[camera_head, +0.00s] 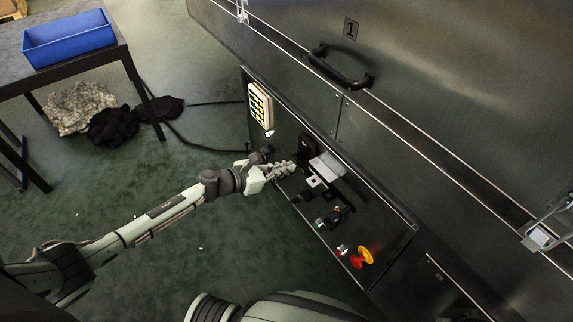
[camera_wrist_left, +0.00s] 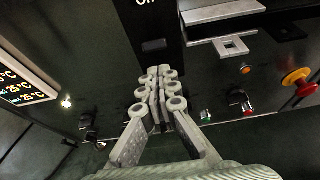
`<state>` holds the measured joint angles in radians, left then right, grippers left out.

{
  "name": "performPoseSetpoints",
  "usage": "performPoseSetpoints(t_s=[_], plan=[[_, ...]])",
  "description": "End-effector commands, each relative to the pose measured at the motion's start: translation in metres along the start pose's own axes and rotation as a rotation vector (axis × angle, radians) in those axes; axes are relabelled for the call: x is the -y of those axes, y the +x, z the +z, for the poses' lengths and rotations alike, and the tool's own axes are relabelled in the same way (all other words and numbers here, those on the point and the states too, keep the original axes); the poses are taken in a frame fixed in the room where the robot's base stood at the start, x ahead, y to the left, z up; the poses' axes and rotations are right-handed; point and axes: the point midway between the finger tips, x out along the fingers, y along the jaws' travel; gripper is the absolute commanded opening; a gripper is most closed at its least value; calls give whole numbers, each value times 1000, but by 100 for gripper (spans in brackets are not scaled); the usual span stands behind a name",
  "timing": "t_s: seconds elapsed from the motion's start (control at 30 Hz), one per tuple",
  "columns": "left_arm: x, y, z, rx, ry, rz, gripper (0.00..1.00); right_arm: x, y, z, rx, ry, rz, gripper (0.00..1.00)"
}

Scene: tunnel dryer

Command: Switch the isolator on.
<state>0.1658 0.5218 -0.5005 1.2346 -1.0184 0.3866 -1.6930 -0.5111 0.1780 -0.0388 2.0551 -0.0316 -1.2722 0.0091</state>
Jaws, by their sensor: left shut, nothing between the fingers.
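The isolator seems to be the black unit (camera_head: 306,145) on the sloping control panel. In the left wrist view it is a black plate (camera_wrist_left: 136,32) with white lettering, partly cut off, that looks like "On", and a small dark rectangle below. Its handle position cannot be told. My left gripper (camera_head: 285,169) is shut and empty, close to the panel beside the black unit. In the left wrist view its fingertips (camera_wrist_left: 160,72) overlap the plate's lower edge; contact cannot be told. My right gripper is not seen.
The panel (camera_head: 390,229) also carries a lit temperature display (camera_head: 260,106), a metal bracket (camera_head: 328,166), small knobs and buttons, and a red emergency stop (camera_head: 366,256) on yellow. A door handle (camera_head: 340,68) juts out above. A table with a blue bin (camera_head: 70,38) stands left; cloths lie on the floor.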

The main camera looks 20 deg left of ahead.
Motion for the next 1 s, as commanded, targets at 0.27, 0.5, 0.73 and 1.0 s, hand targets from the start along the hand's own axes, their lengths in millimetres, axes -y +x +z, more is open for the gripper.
performPoseSetpoints(t_s=[0.27,0.5,0.73,1.0], plan=[[0,0,0,0,-1,0,0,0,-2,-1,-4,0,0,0],[0,-4,11,0,1,0,0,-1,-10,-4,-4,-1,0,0],[0,-6,13,0,1,0,0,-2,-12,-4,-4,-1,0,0],[0,-5,13,0,0,0,0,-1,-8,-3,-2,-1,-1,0]])
